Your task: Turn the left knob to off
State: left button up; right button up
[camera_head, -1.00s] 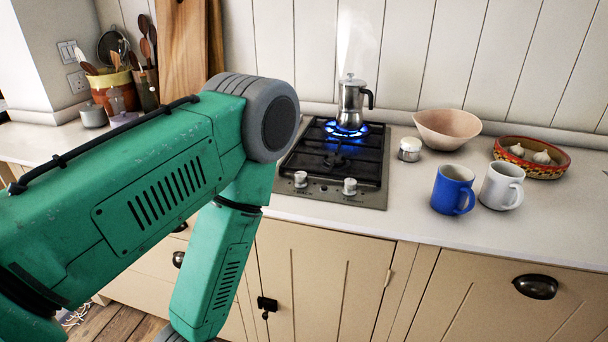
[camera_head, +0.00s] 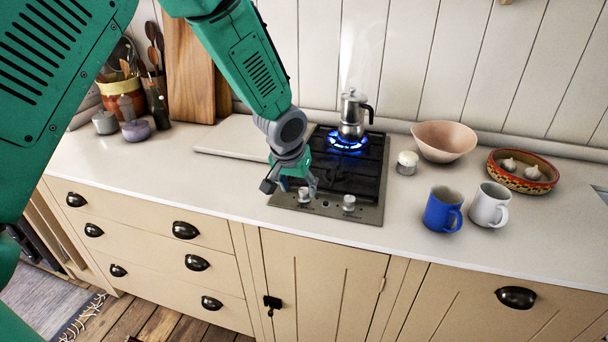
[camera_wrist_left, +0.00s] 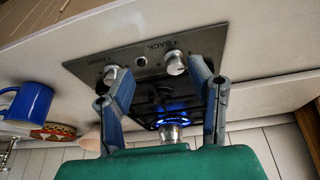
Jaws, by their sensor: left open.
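The stove (camera_head: 372,192) is a dark hob with a steel front strip carrying two silver knobs. The left knob (camera_head: 304,195) is beside my left gripper (camera_head: 288,186), which is open and empty just above the strip. In the left wrist view, turned upside down, this knob (camera_wrist_left: 174,63) is marked BACK. It shows between the spread fingers of my left gripper (camera_wrist_left: 163,66), closer to the right finger; contact is not clear. The right knob (camera_head: 349,202) also shows in the wrist view (camera_wrist_left: 110,76). A blue flame (camera_head: 347,143) burns at the back. My right gripper is out of view.
A steaming moka pot (camera_head: 354,114) stands over the flame. Right of the hob are a small white-topped jar (camera_head: 407,163), a pink bowl (camera_head: 443,141), a blue mug (camera_head: 442,210), a white mug (camera_head: 489,205) and a garlic dish (camera_head: 522,170). The counter left of the hob is mostly clear.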

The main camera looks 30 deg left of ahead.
aim_at(304, 191)
pick_arm(q)
notch_tip(304, 191, up, 5)
jog(key=w+a, duration=0.2)
jog(key=shift+n+y, duration=0.3)
jog(key=x, duration=0.4)
jog(key=p+x, duration=0.1)
jog(key=x, duration=0.4)
jog(key=w+x, duration=0.1)
jog(key=x, duration=0.3)
jog(key=shift+w+d+f+p, duration=0.1)
jog(key=shift+f+p, duration=0.1)
jog(key=shift+p, duration=0.1)
grip_shut()
